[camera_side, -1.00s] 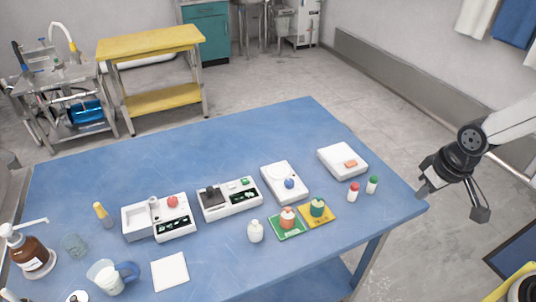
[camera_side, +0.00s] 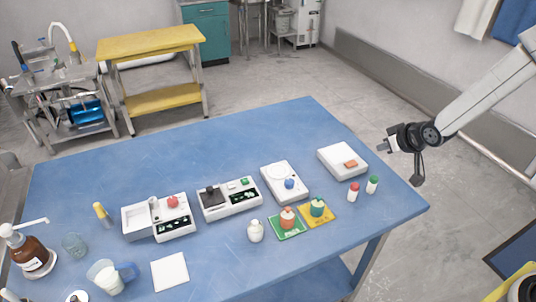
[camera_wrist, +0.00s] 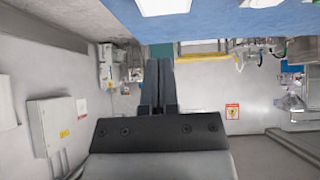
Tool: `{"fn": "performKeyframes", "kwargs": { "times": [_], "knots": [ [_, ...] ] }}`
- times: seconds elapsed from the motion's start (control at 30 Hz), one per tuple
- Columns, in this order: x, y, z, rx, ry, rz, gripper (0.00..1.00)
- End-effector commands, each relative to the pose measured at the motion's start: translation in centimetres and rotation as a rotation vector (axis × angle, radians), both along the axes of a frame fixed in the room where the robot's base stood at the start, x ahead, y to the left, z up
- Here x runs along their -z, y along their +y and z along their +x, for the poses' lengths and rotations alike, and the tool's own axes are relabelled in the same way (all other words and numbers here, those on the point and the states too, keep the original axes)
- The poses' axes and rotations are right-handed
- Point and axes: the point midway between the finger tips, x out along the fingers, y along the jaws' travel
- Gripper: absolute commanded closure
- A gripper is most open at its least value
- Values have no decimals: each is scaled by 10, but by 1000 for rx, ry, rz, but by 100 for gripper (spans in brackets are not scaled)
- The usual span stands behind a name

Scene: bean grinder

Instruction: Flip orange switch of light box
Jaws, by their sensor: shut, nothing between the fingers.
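The white light box (camera_side: 337,156) stands near the right end of the blue table in the side view. Its orange switch (camera_side: 351,164) is on top, toward the near right side. My gripper (camera_side: 381,147) is shut and empty, a short way to the right of the light box and apart from it, near the table's right edge. In the wrist view my gripper (camera_wrist: 161,62) shows its two fingers pressed together. A white box at the top of the wrist view is cut off, and no orange switch shows there.
Red-capped (camera_side: 353,192) and green-capped (camera_side: 372,184) bottles stand just in front of the light box. A white device with a blue knob (camera_side: 289,183) is on its left. The back of the blue table (camera_side: 240,135) is clear.

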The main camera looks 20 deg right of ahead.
Motion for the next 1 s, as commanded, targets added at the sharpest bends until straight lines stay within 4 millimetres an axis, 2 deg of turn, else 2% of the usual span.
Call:
{"fn": "performKeyframes", "kwargs": {
  "times": [0.2, 0.73, 1.0],
  "knots": [
    [5, -5, 13, -7, -46, 6, 100],
    [6, -5, 16, -7, -50, 6, 100],
    [16, -5, 25, -8, -48, 7, 100]
  ]
}}
